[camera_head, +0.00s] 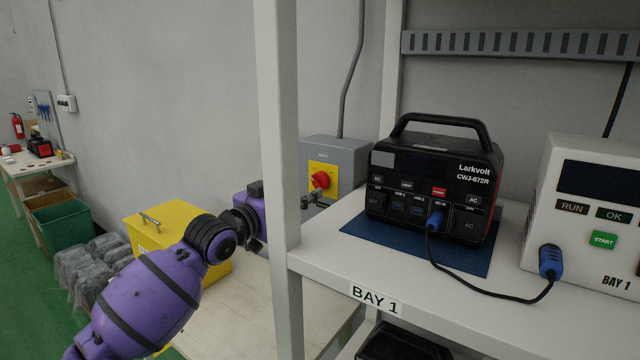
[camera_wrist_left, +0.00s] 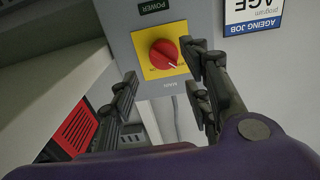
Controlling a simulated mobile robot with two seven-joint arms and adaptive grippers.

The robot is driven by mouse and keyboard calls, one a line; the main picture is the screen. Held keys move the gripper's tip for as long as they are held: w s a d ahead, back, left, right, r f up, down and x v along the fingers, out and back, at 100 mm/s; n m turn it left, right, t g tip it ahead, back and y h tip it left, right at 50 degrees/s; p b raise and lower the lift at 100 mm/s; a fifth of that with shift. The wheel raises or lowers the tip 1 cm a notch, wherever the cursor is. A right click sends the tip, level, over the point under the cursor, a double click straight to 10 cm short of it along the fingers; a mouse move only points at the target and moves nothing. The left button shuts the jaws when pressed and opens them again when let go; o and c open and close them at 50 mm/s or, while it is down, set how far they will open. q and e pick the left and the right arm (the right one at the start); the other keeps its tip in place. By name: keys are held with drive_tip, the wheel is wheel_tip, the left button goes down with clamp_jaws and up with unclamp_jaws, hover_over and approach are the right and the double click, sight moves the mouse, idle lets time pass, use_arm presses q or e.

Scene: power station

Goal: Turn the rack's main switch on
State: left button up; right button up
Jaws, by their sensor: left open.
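The main switch is a red rotary knob (camera_head: 320,180) on a yellow plate, on the front of a grey box (camera_head: 350,155) fixed to the wall behind the rack post. In the left wrist view, the red knob (camera_wrist_left: 164,53) shows upside down, with "MAIN" and "POWER" labels around it. My left gripper (camera_head: 313,200) is just in front of the box, partly hidden by the white post. In the left wrist view, its fingers (camera_wrist_left: 162,78) are spread and empty, one on each side below the knob, apart from it. My right gripper is not in view.
The white rack post (camera_head: 278,120) stands beside my left wrist. A black power unit (camera_head: 435,185) sits on a blue mat on the BAY 1 shelf, cabled to a white tester (camera_head: 590,210). A yellow box (camera_head: 150,230) stands on the lower table at left.

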sight(321, 183)
use_arm(q)
drive_tip(key=x, duration=0.5)
drive_tip(key=shift+w+d+f, duration=0.1)
drive_tip(key=shift+w+d, duration=0.25)
drive_tip(key=shift+w, duration=0.15)
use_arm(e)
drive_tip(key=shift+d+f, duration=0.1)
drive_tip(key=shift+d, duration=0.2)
use_arm(q)
drive_tip(key=shift+c, duration=0.5)
drive_tip(key=c, duration=0.9)
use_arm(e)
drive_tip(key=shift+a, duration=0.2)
